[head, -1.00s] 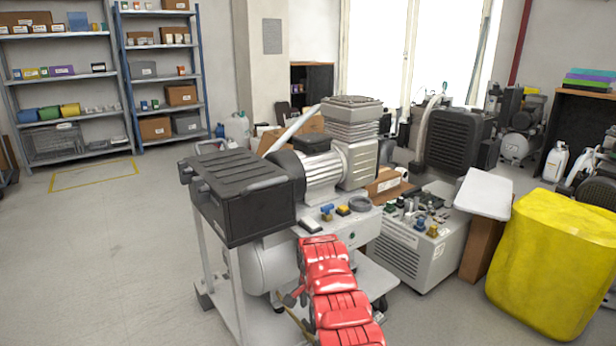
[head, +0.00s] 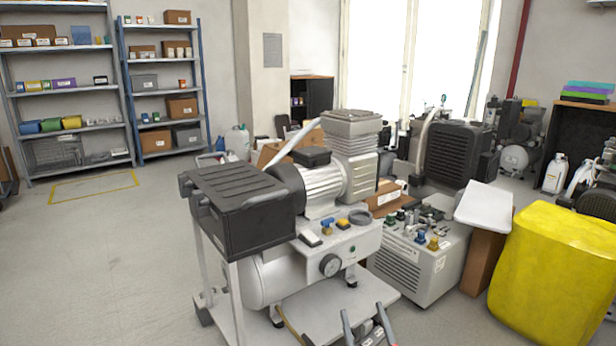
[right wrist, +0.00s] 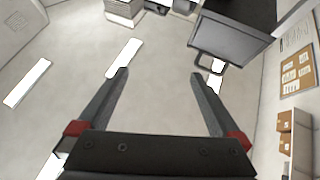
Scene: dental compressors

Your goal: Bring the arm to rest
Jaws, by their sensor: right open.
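My right gripper (head: 362,310) shows at the bottom edge of the head view, with its two dark fingers apart and nothing between them. It is in front of the compressor cart (head: 318,304), low in the picture. In the right wrist view the same gripper (right wrist: 159,74) has its fingers spread wide and empty. The rest of the right arm is out of the head view. My left gripper is in neither view.
A compressor with a black box (head: 240,200) and pressure gauge (head: 330,265) stands on the cart. A grey unit (head: 420,262) and a yellow covered object (head: 555,265) stand to the right. Open floor (head: 110,240) lies to the left, before the shelves (head: 70,88).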

